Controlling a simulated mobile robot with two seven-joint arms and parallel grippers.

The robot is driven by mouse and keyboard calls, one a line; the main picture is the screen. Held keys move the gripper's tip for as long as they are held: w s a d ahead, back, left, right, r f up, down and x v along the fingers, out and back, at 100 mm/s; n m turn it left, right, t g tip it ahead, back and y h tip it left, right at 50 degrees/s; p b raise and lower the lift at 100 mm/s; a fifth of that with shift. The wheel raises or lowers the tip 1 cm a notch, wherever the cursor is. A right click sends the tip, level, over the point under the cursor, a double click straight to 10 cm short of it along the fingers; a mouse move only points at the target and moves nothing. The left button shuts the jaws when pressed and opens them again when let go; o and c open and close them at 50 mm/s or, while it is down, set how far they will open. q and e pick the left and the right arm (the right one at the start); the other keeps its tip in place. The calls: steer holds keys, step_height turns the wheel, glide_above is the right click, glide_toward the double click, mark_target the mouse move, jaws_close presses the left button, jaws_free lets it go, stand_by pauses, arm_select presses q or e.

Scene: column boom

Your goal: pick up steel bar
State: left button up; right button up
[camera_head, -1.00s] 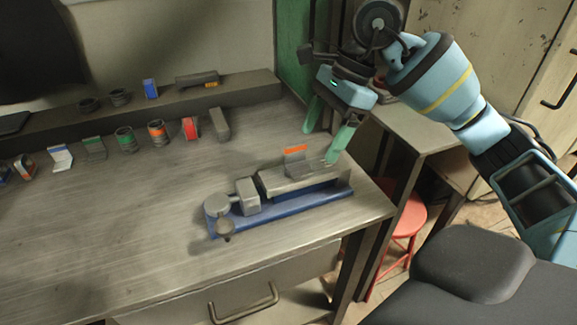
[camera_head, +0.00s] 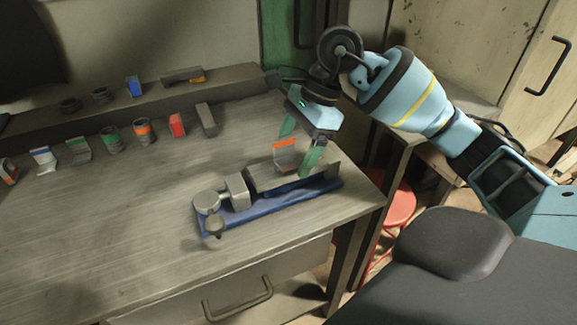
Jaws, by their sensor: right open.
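A grey metal vise-like fixture with a long bar-shaped body (camera_head: 262,182) lies on a blue base (camera_head: 240,213) near the bench's right front corner. A small grey angled piece with an orange top (camera_head: 285,154) stands on its right part. The nearer finger overlaps the fixture's right end; contact is unclear. My left gripper is out of view.
The wooden bench (camera_head: 110,215) has wide clear room at left and centre. A row of small items, including a red-faced block (camera_head: 177,125) and a green-banded can (camera_head: 111,139), stands before a raised back ledge (camera_head: 225,91). A red stool (camera_head: 400,208) is right of the bench.

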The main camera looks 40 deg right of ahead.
steer(key=shift+x, duration=1.15)
steer(key=shift+r, duration=0.1)
steer(key=c, duration=1.4)
